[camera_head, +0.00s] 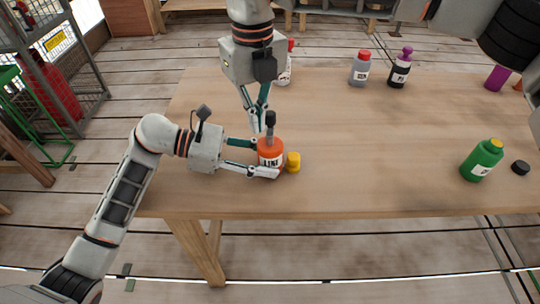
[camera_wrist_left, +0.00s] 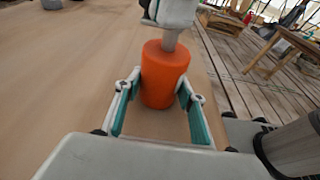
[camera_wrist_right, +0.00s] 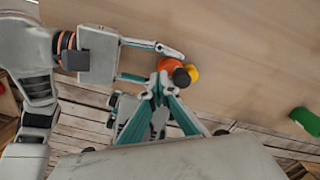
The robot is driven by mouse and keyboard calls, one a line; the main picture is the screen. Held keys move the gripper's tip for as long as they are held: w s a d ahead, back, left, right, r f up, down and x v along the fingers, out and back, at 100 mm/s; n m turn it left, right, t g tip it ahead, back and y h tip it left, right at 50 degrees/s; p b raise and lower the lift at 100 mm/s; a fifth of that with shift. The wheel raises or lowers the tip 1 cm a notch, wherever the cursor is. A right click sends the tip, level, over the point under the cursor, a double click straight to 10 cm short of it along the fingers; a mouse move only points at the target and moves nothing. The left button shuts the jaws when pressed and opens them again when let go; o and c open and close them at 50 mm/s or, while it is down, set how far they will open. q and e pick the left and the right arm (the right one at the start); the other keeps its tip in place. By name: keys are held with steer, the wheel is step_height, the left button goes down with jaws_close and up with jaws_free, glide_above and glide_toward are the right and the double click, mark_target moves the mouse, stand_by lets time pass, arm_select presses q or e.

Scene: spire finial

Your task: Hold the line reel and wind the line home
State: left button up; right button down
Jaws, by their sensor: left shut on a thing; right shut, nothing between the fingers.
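The orange line reel (camera_head: 270,157), with a white label reading LINE, stands upright near the table's front left. A grey stem with a black knob (camera_head: 270,118) rises from its top; the knob also shows in the right wrist view (camera_wrist_right: 182,77). A yellow piece (camera_head: 293,161) is beside the reel on its right. My left gripper (camera_head: 267,159) is shut around the reel's sides from the left; the left wrist view shows the orange body (camera_wrist_left: 164,78) between the fingers. My right gripper (camera_head: 254,132) points down, shut and empty, just left of the stem and knob.
A green bottle (camera_head: 481,163) and a black cap (camera_head: 520,167) are at the table's right. A grey bottle (camera_head: 360,71), a black bottle with a purple top (camera_head: 399,72) and a purple cup (camera_head: 497,78) stand farther back. The table (camera_head: 385,140) is clear in the middle.

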step_height(320, 180, up, 7)
stand_by(0.9)
steer(key=shift+s+a, duration=0.1)
stand_by(0.3)
arm_select(q)
steer(key=o, duration=0.9)
steer(key=shift+a, duration=0.1)
